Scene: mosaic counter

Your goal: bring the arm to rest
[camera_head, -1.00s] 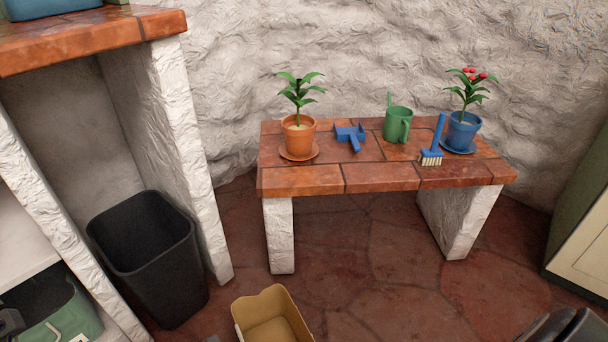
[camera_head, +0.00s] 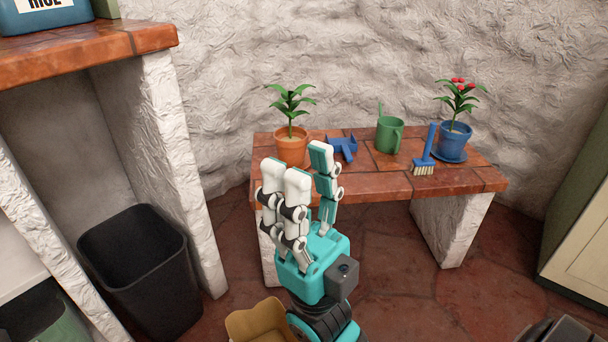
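My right gripper (camera_head: 302,172) is up in front of the low tiled bench (camera_head: 440,184), with its fingers pointing upward. Two fingers stand on the left and one on the right, with a gap between them. It is open and nothing is in it. It hides part of the bench's left front and left leg. My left gripper is not in view.
On the bench stand an orange pot with a plant (camera_head: 291,146), a blue dustpan (camera_head: 343,148), a green watering can (camera_head: 389,134), a blue brush (camera_head: 425,160) and a blue flowerpot (camera_head: 453,141). A black bin (camera_head: 140,265) and tan container (camera_head: 258,322) stand on the floor.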

